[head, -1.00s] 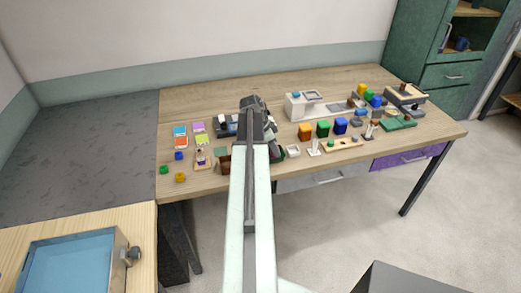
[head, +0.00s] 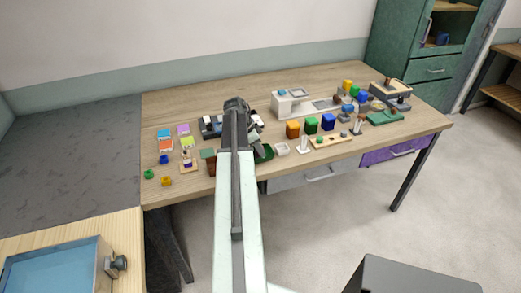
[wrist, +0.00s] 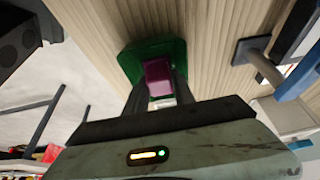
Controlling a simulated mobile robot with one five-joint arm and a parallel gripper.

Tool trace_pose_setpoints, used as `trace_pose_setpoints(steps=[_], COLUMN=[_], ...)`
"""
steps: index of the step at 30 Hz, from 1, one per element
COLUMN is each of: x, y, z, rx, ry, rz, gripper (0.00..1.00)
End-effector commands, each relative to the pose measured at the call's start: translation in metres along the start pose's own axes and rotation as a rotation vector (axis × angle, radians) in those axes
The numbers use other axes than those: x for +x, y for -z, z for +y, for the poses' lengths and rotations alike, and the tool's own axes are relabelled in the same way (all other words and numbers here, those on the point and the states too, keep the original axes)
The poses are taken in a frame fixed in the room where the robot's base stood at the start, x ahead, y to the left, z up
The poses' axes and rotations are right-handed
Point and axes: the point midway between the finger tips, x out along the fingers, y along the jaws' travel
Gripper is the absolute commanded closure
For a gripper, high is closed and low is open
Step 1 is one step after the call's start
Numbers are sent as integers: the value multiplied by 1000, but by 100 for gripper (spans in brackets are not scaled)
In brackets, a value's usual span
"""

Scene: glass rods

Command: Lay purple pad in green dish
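The purple pad (wrist: 158,77) is a small block between the two dark fingers of my gripper (wrist: 160,86) in the wrist view. The fingers stand close on both sides of it. The green dish (wrist: 133,62) is a dark green square behind the pad, its rim showing around the fingertips. I cannot tell whether the pad touches the dish floor. In the head view the green dish (head: 266,152) shows partly beside my arm, near the table's front edge. The pad and fingertips are hidden there by my arm.
Orange, green and blue blocks (head: 310,125) stand farther right. Coloured tiles (head: 165,140) lie at the left. A dark rack (head: 211,127) stands behind my arm.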

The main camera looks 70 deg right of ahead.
Motion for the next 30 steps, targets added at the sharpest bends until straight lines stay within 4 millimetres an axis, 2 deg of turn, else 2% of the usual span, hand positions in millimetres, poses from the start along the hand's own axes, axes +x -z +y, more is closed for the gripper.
trace_pose_setpoints(steps=[14,20,30], x=[-4,-34,-111], y=[4,6,8], z=[1,1,1], rx=[3,3,4], ry=[-1,-1,-1], rz=[0,0,0], gripper=[61,61,61])
